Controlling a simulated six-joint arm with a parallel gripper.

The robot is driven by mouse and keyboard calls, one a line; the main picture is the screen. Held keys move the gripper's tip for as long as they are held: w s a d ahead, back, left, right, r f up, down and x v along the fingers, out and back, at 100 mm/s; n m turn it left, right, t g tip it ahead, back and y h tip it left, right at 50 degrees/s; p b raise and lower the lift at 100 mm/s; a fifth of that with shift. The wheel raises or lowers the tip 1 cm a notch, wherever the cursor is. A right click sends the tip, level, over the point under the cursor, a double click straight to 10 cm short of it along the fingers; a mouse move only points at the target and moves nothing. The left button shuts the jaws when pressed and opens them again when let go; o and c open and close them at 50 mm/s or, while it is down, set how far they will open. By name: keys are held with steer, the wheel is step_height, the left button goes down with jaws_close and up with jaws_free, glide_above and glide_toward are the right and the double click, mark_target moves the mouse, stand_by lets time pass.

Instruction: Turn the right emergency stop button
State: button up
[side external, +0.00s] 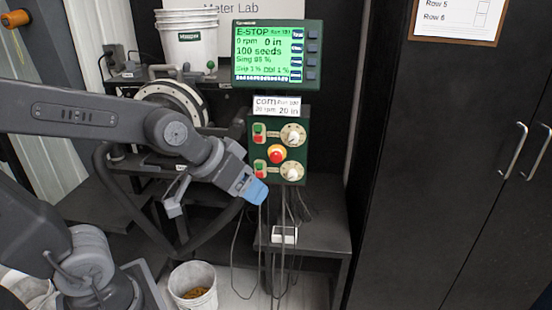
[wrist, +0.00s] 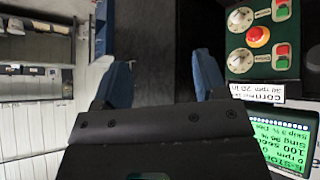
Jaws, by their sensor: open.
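The emergency stop button (side external: 277,153) is a red mushroom head on a yellow base, in the middle of a green control panel (side external: 264,130). It also shows in the wrist view (wrist: 258,36), at the upper right, where the panel appears upside down. My gripper (side external: 251,188) has blue fingertips and is at the lower left of the panel, below and left of the button. In the wrist view my gripper (wrist: 162,62) has its two fingers apart with nothing between them. The button is outside the fingers, to their right.
White dials (side external: 293,134) and red-green switches (side external: 259,133) flank the button. A display (side external: 277,54) above reads E-STOP. Cables hang below the panel over a dark stand (side external: 325,235). A bucket (side external: 193,287) stands on the floor. An orange knob (side external: 15,18) is at far left.

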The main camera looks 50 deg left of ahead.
steer(key=w+a+f+n+t+y, duration=0.1)
steer(key=w+f+n+t, duration=0.2)
steer(key=w, duration=0.7)
steer(key=n+t+y, duration=0.2)
steer(key=n+y, duration=0.3)
steer(key=y, duration=0.8)
glide_toward(276, 159)
steer(key=x, duration=1)
steer(key=shift+w+a, duration=0.25)
steer(key=shift+a, duration=0.05)
steer(key=shift+c, duration=0.5)
steer(key=c, duration=0.8)
